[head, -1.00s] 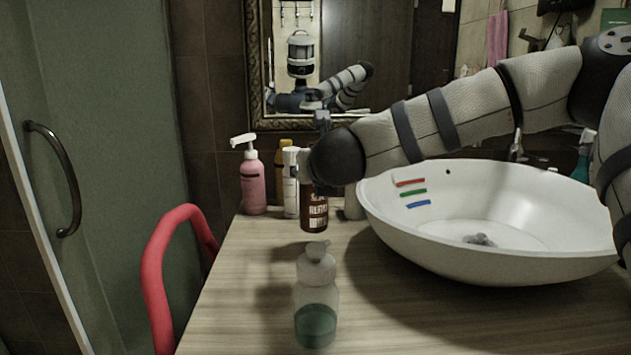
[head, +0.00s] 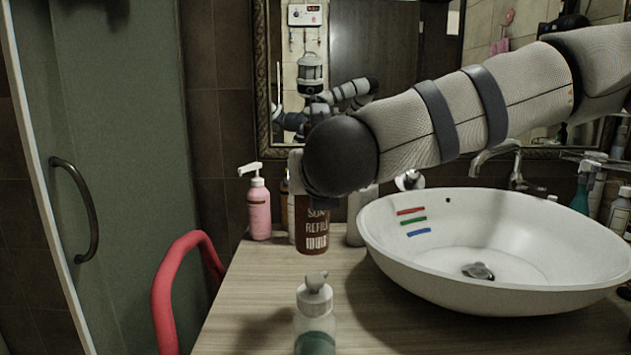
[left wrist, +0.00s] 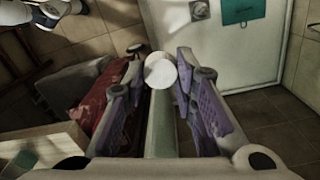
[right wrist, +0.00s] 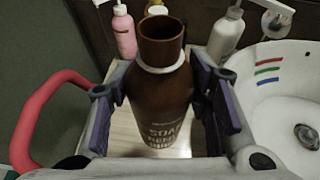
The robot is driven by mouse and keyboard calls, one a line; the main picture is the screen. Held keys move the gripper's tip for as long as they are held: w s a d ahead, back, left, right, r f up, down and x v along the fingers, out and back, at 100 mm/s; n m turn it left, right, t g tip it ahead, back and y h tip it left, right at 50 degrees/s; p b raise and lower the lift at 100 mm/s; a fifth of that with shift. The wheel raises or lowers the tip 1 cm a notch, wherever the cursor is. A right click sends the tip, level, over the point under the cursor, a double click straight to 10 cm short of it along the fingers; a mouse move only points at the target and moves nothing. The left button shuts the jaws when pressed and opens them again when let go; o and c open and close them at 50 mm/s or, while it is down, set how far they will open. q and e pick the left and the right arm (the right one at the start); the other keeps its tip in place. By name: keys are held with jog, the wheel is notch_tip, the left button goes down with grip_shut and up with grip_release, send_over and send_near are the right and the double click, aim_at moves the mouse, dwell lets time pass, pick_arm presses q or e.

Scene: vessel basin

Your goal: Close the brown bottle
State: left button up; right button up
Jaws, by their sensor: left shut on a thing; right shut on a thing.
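The brown bottle (head: 313,228) stands upright left of the basin in the head view, its upper part hidden by my right arm. It fills the middle of the right wrist view (right wrist: 160,105). Its mouth is open and uncapped, with a white ring around the neck. My right gripper (right wrist: 161,84) is shut on the bottle's body below the neck. I cannot tell whether its base touches the counter. My left gripper (left wrist: 160,62) is shut on a round white cap (left wrist: 160,74), seen only in the left wrist view; it is outside the head view.
A clear pump bottle with green liquid (head: 315,325) stands in front of the brown bottle. A pink pump bottle (head: 260,212) and other bottles stand behind. The white basin (head: 470,285) is right. A red rail (head: 165,285) borders the wooden counter (head: 250,300) at left.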

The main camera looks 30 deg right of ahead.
pick_arm(q)
jog(key=shift+s+r, duration=0.1)
jog(key=shift+r, duration=0.6)
pick_arm(e)
jog(key=shift+a+v, duration=0.2)
jog(key=shift+v, duration=0.95)
jog(key=shift+w, duration=0.1)
jog(key=o, duration=0.7)
grip_shut()
